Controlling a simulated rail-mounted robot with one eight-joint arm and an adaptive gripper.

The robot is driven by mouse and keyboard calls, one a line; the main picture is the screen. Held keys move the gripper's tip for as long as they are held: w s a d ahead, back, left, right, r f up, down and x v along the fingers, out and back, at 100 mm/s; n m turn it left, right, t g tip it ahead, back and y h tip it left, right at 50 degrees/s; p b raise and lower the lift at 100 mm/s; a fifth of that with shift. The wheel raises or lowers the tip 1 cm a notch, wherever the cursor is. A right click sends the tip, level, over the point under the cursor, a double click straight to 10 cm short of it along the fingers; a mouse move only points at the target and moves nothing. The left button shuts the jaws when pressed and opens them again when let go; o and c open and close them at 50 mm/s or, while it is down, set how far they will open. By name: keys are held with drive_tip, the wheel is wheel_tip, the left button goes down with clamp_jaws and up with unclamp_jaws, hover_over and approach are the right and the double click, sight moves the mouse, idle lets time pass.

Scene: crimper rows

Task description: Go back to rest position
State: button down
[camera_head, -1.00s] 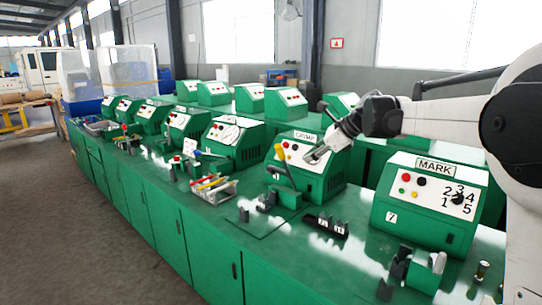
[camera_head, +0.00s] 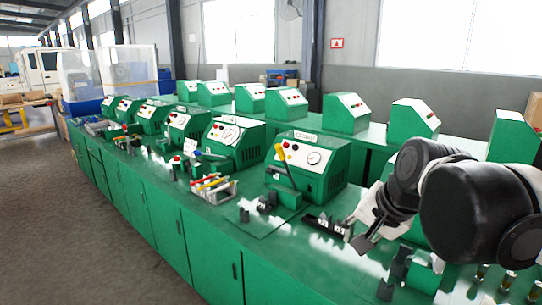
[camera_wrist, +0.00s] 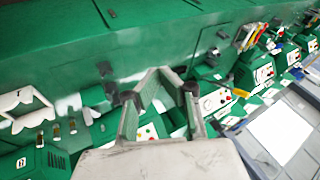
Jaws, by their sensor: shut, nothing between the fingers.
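My gripper (camera_head: 362,243) is at the right of the head view, low over the green bench (camera_head: 270,240). It points down and to the left, near a dark block fixture. In the wrist view my gripper (camera_wrist: 158,76) shows its two fingers with tips drawn together and nothing between them. The crimp machine (camera_head: 312,165), green with a yellow-tipped lever and a round gauge, stands left of the gripper and apart from it. The mark machine is mostly hidden behind my arm in the head view.
A tray with coloured-handled tools (camera_head: 212,188) sits on the bench left of the crimp machine. Dark blocks (camera_head: 324,224) and a green fixture (camera_head: 424,275) lie near the front. More green machines (camera_head: 345,113) line the back row. The aisle floor at left is clear.

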drive_tip(key=s+d+f+n+t+h, duration=0.1)
drive_tip(key=s+d+f+n+h, duration=0.1)
drive_tip(key=s+f+n, duration=0.4)
drive_tip(key=s+d+f, duration=0.1)
drive_tip(key=s+f, duration=0.1)
drive_tip(key=s, duration=0.3)
drive_tip(key=shift+s+d+f+n, duration=0.2)
drive_tip(key=shift+s+n, duration=0.1)
drive_tip(key=shift+s, duration=0.1)
